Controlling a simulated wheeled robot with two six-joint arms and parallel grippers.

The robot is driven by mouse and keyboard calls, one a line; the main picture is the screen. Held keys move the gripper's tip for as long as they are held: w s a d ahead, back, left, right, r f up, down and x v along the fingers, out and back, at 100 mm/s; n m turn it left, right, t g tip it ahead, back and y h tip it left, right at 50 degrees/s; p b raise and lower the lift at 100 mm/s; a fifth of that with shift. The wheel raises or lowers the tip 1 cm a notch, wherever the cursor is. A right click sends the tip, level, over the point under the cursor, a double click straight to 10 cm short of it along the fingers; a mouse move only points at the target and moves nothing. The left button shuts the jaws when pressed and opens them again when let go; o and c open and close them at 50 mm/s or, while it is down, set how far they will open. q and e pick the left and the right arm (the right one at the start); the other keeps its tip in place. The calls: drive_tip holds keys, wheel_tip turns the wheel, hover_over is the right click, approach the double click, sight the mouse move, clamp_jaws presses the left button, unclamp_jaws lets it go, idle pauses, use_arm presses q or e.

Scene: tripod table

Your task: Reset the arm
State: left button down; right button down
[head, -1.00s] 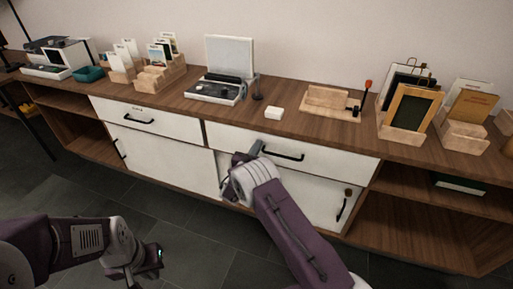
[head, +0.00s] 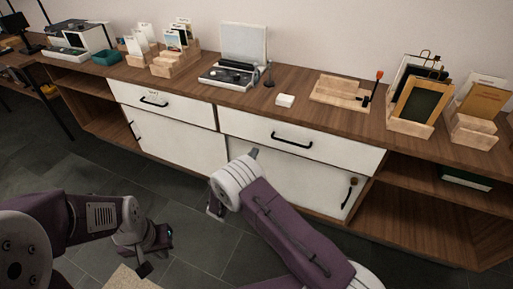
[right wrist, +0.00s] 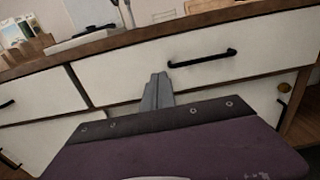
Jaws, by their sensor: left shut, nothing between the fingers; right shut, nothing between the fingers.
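My right gripper (head: 253,154) is shut and empty, in front of the white cabinet front, below and left of the right drawer's black handle (head: 292,140). It also shows in the right wrist view as grey fingers pressed together (right wrist: 157,92), apart from the handle (right wrist: 202,58) there. My left gripper (head: 154,258) is low at the lower left of the head view, over the dark tiled floor, with its fingers partly hidden; it is shut with nothing held.
The right drawer (head: 345,152) and left drawer (head: 180,110) look closed. A brown panel edge (head: 127,280) shows at the bottom.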

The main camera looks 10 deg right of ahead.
drive_tip(key=s+d+r+m+g+h, duration=0.1)
drive_tip(key=d+r+m+g+h, duration=0.4)
drive_tip(key=d+r, duration=0.75)
drive_tip(key=s+d+f+m+g+y, duration=0.25)
drive_tip(key=s+d+m+g, duration=0.3)
drive_tip(key=s, duration=0.45)
drive_tip(key=s+d+f+m+g+y, duration=0.1)
drive_tip(key=s+d+m+g+y, duration=0.25)
drive_tip(key=s+m, duration=0.45)
drive_tip(key=s+a+f+m+y, duration=0.4)
drive_tip(key=s+a+m+y, duration=0.15)
drive_tip(key=a, duration=0.25)
drive_tip(key=s+a+f+m+y, duration=0.4)
drive_tip(key=s+a+f, duration=0.1)
drive_tip(key=s+a, duration=0.25)
wheel_tip(320, 180, up, 23)
drive_tip(key=w+a+m+p, duration=0.1)
drive_tip(key=w+p, duration=0.1)
drive_tip(key=p, duration=2)
drive_tip(key=shift+w+a+t+p, duration=0.15)
drive_tip(key=shift+a+t+p, duration=0.15)
drive_tip(key=shift+p, duration=0.05)
